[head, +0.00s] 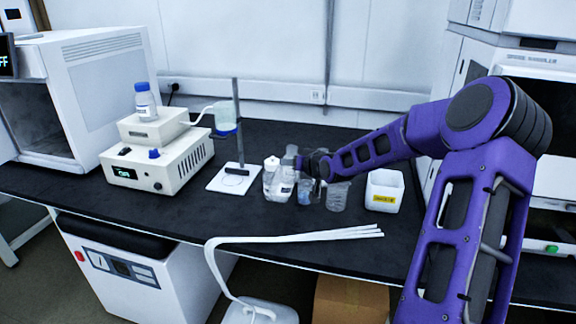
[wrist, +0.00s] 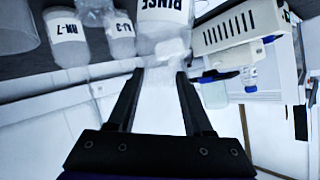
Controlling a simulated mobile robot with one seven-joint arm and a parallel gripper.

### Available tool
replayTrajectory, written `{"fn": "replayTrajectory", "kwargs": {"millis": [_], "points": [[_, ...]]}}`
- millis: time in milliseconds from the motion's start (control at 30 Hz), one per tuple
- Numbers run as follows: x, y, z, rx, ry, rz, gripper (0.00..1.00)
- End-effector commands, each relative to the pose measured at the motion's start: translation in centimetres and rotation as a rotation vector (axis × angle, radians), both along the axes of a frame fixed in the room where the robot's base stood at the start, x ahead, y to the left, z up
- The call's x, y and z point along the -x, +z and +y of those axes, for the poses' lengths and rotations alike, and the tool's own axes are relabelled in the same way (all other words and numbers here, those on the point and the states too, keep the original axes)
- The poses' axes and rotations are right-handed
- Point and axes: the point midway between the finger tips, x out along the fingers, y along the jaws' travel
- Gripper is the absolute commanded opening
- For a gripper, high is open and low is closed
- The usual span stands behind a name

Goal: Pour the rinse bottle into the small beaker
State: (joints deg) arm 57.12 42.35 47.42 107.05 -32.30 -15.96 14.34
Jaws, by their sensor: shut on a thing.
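My gripper (wrist: 158,76) is shut on the rinse bottle (wrist: 166,22), a clear bottle whose RINSE label appears upside down in the wrist view. The fingers lie on either side of its narrower end. In the head view my gripper (head: 311,166) is low among the glassware, and I cannot clearly make out its fingers or tell which vessel it holds. A clear graduated beaker (head: 338,197) stands upright on the black bench, just right of and in front of my gripper. The bottle's contents and any gap beneath it are not clear.
Bottles marked RN-7 (wrist: 67,40) and LJ-3 (wrist: 119,38) show in the wrist view. A white bin (head: 384,191) stands right, a stand (head: 239,130) left.

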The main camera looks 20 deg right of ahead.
Motion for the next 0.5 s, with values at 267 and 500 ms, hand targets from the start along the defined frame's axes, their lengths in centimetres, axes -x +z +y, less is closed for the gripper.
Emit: {"fn": "replayTrajectory", "kwargs": {"millis": [267,500], "points": [[-0.05,0.26,-0.27,-0.027,0.0,0.003,0.0],[-0.02,0.2,-0.39,-0.034,0.0,0.005,0.0]]}}
